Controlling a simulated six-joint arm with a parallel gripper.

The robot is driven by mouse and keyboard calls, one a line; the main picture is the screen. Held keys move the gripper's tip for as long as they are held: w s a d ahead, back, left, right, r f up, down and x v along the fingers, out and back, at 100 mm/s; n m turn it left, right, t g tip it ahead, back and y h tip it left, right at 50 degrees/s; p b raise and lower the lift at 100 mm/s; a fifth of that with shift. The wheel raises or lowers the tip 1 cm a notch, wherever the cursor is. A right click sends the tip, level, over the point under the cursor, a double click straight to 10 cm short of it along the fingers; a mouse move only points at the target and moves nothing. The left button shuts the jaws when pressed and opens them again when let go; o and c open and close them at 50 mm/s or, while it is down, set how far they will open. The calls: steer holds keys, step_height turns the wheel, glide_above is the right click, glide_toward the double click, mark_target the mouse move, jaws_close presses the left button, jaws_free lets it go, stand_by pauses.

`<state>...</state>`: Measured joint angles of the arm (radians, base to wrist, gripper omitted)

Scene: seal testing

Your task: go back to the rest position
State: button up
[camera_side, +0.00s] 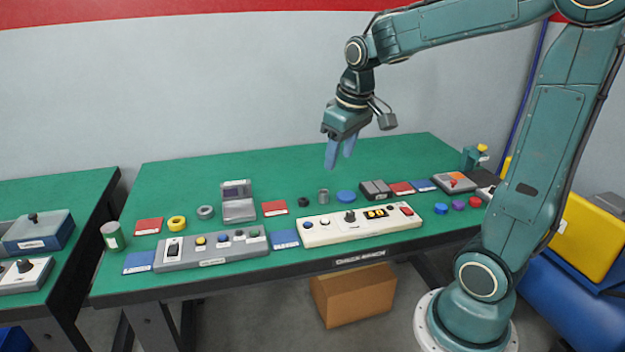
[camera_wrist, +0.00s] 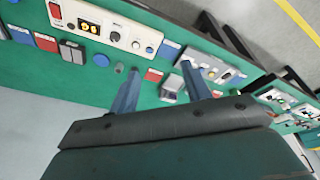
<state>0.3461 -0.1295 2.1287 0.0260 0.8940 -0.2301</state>
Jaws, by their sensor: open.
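My gripper (camera_side: 340,152) is above the middle of the green check bench (camera_side: 300,170), fingers pointing down. Its two blue fingers are apart with nothing between them. In the wrist view, my gripper (camera_wrist: 165,85) shows both fingers spread over the bench, and no object is held. A clear gap lies between the fingertips and the things on the bench below. The white control panel (camera_side: 325,236) stands at the front edge below and to the right of my gripper.
A grey control panel (camera_side: 215,259), a grey display unit (camera_side: 238,212), a green-and-white can (camera_side: 112,236) and coloured pads stand to the left. A blue disc (camera_side: 346,196) lies below my gripper. The back of the bench is clear. A second bench (camera_side: 60,192) stands at left.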

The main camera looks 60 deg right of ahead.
steer(key=s+a+r+n+t+y, duration=0.1)
steer(key=s+a+t, duration=0.2)
steer(key=s+a, duration=0.8)
steer(key=shift+s+a+r+n, duration=0.2)
steer(key=shift+s+a+n, duration=0.1)
steer(key=shift+s, duration=0.6)
